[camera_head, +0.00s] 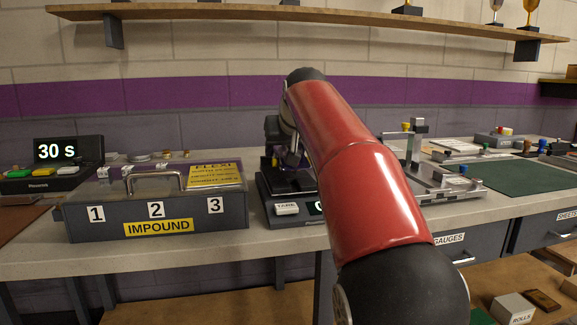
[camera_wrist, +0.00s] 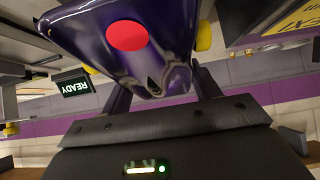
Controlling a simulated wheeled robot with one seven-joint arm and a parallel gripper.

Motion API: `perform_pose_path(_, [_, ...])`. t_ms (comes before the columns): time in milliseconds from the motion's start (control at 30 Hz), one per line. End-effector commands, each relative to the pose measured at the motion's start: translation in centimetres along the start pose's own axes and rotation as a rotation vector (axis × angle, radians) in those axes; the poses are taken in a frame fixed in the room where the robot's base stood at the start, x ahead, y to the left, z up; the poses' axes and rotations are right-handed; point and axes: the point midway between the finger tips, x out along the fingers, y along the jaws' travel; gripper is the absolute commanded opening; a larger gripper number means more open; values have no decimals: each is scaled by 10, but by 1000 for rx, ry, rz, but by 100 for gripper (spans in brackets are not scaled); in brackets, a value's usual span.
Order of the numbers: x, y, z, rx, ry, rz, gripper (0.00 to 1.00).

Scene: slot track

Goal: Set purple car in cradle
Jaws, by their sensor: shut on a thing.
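The purple car shows large and close in the wrist view (camera_wrist: 90,40), glossy with a red round spot and yellow wheels. My gripper (camera_wrist: 160,85) is shut on it, with dark fingers at both sides of its narrow end. In the head view my gripper (camera_head: 291,155) is over the scale (camera_head: 290,220) with the TARE button, partly behind my red arm. A dark purple shape, likely the car (camera_head: 288,182), shows just above the scale's plate. I cannot tell whether it touches anything below. I cannot make out the cradle for certain; my arm hides part of the scale.
A grey IMPOUND box (camera_head: 157,212) with a handle stands close left of the scale. A timer (camera_head: 68,152) reads 30 s at the far left. A metal gauge fixture (camera_head: 440,182) is right of my arm, beside a green mat (camera_head: 520,176). A shelf (camera_head: 300,13) runs above.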

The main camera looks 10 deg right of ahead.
Motion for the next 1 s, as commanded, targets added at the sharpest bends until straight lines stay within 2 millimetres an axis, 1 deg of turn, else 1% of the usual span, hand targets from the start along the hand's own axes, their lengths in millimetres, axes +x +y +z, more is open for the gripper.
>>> perform_pose_path(33, [10, 0, 10, 0, 1, 0, 32])
perform_pose_path(133, [18, -1, 17, 0, 2, -1, 32])
perform_pose_path(400, [16, -1, 15, 0, 2, 0, 32])
perform_pose_path(700, [22, -1, 22, 0, 2, 0, 32])
perform_pose_path(733, [22, -1, 22, 0, 1, 0, 63])
perform_pose_path(900, [22, -1, 21, 0, 1, 0, 83])
perform_pose_path(1000, [22, -1, 21, 0, 1, 0, 83])
